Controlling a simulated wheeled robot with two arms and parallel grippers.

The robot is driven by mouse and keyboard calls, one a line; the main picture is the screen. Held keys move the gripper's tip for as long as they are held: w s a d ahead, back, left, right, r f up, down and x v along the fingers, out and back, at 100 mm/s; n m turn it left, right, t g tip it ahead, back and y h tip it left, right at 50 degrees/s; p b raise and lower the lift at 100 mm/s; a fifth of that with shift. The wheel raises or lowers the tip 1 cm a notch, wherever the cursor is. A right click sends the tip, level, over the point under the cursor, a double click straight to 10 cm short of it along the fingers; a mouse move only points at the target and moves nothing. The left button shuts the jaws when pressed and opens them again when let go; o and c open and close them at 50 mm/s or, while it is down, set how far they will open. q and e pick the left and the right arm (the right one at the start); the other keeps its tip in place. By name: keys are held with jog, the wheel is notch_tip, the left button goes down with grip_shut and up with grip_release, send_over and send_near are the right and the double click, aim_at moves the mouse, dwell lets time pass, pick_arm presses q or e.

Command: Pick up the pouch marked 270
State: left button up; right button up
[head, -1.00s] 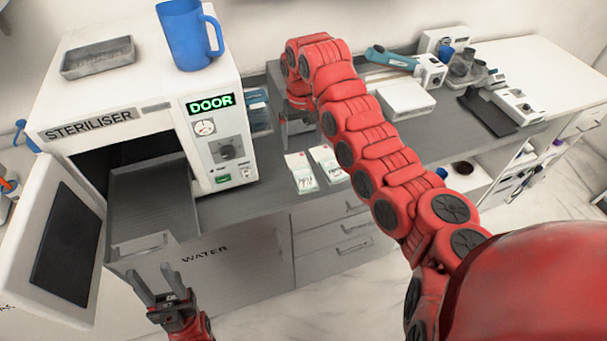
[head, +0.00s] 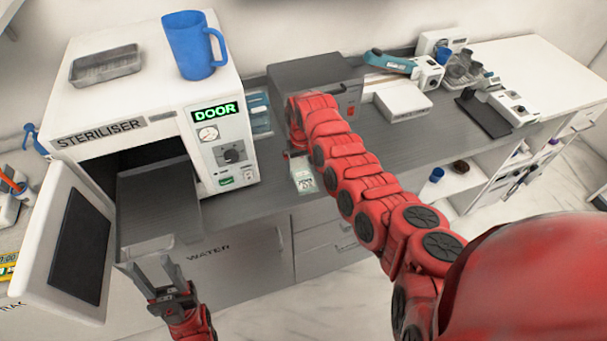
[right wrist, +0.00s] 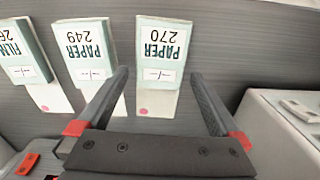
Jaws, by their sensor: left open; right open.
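In the right wrist view the pouch marked 270 (right wrist: 163,50), pale with a green edge and labelled PAPER, lies flat with its print upside down. My right gripper (right wrist: 160,80) is open and empty, with its fingers spread either side of the pouch's near end. I cannot tell the height left between them. In the head view my right arm hides most of this gripper, and one pouch (head: 304,178) shows beside the arm; its number is too small to read. My left gripper (head: 150,264) is open and empty, in front of the steriliser tray.
The pouch marked 249 (right wrist: 85,48) and a FILM pouch (right wrist: 22,50) lie left of it in the wrist view. The steriliser (head: 120,122) stands at the left with its door (head: 75,240) open. A blue jug (head: 187,50) stands on top.

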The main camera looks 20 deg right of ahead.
jog(key=shift+f, duration=0.8)
jog(key=c, duration=1.2)
jog(key=shift+r, duration=0.15)
